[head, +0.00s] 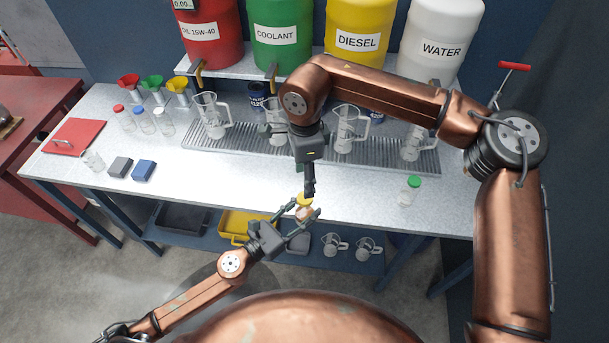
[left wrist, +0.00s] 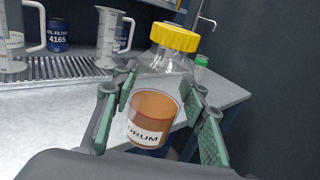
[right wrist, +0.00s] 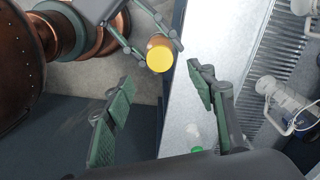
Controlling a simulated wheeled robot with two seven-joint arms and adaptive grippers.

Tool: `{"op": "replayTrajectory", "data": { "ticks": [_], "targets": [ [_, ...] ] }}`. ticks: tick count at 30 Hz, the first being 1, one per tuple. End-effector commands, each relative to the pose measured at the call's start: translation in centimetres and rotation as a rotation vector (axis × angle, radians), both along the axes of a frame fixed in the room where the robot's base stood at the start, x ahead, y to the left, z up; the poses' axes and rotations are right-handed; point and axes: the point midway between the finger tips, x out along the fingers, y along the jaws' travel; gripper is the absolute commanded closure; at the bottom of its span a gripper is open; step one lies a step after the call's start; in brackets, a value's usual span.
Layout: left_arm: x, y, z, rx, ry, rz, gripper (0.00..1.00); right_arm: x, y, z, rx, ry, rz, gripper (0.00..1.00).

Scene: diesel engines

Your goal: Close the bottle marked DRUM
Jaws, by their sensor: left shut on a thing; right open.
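The bottle marked DRUM (left wrist: 150,118) holds brown liquid and has a yellow cap (left wrist: 174,37) on its neck. How tightly the cap sits cannot be told. My left gripper (left wrist: 158,92) is shut on the bottle and holds it off the table, near its front edge. In the head view the yellow cap (head: 304,199) shows just below my right gripper (head: 309,190). In the right wrist view the right gripper (right wrist: 160,85) is open and empty. The yellow cap (right wrist: 159,54) lies beyond its fingertips, apart from them.
The white table (head: 240,190) is clear in the middle. A green-capped bottle (head: 410,190) stands at its right. Measuring jugs (head: 345,128) stand on a grating at the back.

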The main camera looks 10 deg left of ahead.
Motion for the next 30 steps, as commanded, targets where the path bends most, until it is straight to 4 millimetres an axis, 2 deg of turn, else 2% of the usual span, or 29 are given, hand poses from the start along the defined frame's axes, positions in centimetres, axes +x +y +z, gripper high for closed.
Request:
{"op": "replayTrajectory", "data": {
  "ticks": [8,11,21,30],
  "targets": [
    [0.0,0.0,0.1,-0.001,-0.001,0.0,1.0,0.0,0.0,-0.3,-0.001,0.0,-0.002,0.49],
    [0.0,0.0,0.1,-0.001,-0.001,0.0,1.0,0.0,0.0,-1.2,-0.001,0.001,-0.002,0.49],
    [0.0,0.0,0.1,-0.001,-0.001,0.0,1.0,0.0,-0.1,-6.2,-0.002,0.002,-0.004,0.49],
    [0.0,0.0,0.1,-0.001,-0.001,0.0,1.0,0.0,0.0,-8.0,0.0,0.0,-0.004,0.49]
  ]
}}
